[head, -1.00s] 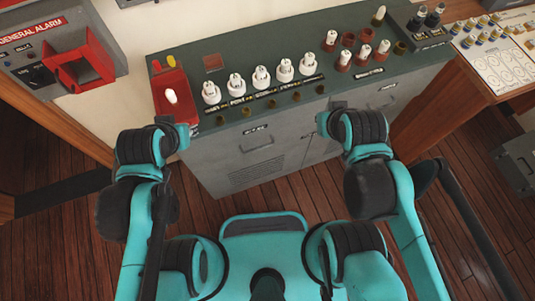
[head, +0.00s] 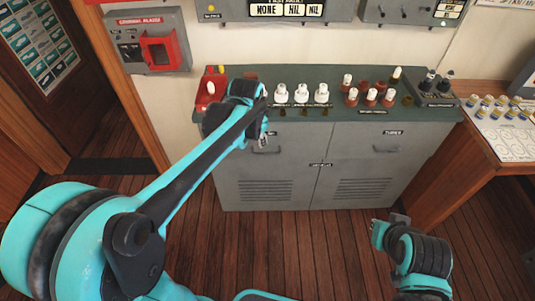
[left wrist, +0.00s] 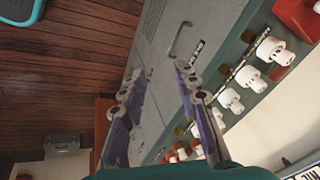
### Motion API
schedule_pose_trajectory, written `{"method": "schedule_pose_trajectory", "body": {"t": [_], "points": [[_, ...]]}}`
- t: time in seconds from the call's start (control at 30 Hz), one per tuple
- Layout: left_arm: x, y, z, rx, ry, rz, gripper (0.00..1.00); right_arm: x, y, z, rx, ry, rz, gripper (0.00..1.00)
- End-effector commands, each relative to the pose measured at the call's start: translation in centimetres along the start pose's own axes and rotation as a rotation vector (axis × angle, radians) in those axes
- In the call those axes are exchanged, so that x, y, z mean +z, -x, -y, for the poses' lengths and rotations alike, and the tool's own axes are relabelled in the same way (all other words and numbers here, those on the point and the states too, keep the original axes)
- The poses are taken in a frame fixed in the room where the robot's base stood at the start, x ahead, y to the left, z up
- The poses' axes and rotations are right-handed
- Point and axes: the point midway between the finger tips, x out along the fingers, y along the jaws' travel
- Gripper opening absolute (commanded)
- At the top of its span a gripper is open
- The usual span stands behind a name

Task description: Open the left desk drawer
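The left desk drawer (head: 285,140) is in the upper left of a grey cabinet and looks shut. Its metal bar handle (head: 266,151) shows just below my left gripper (head: 263,138), whose arm hides part of the drawer front. In the left wrist view the handle (left wrist: 183,38) lies beyond the fingertips of my left gripper (left wrist: 164,70). The two fingers are spread apart, with nothing between them, and the handle appears clear of them. My right gripper (head: 388,228) is low at the right, away from the cabinet; its fingers are not clear.
The dark green desktop (head: 340,110) carries white knobs (head: 301,92), red-based knobs (head: 371,97) and a red box (head: 211,85). A right drawer handle (head: 387,149) is shut beside it. A wooden console (head: 480,135) stands right. Wooden floor before the cabinet is open.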

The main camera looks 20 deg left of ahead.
Motion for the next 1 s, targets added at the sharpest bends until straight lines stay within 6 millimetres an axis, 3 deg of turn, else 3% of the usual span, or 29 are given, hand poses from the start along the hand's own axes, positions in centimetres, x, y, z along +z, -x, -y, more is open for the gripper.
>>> {"method": "schedule_pose_trajectory", "body": {"t": [0.03,0.2,0.4,0.5,1.0], "points": [[-1.2,-2.6,1.2,0.014,-0.065,0.019,0.31,0.3,-0.5,0.0,0.000,0.000,0.000,0.00],[-3.8,-10.7,3.8,0.070,-0.297,0.074,0.31,0.8,-1.2,0.0,0.000,0.000,0.000,0.00],[-4.8,-18.7,5.0,0.131,-0.502,0.113,0.31,1.2,-1.8,0.0,0.000,0.000,0.000,0.00],[-4.9,-21.0,5.1,0.150,-0.560,0.122,0.31,1.3,-1.9,0.0,0.000,0.000,0.000,0.00],[-3.9,-28.3,4.5,0.162,-0.598,0.127,0.31,2.8,-3.9,0.0,0.000,0.000,0.000,0.00]]}}
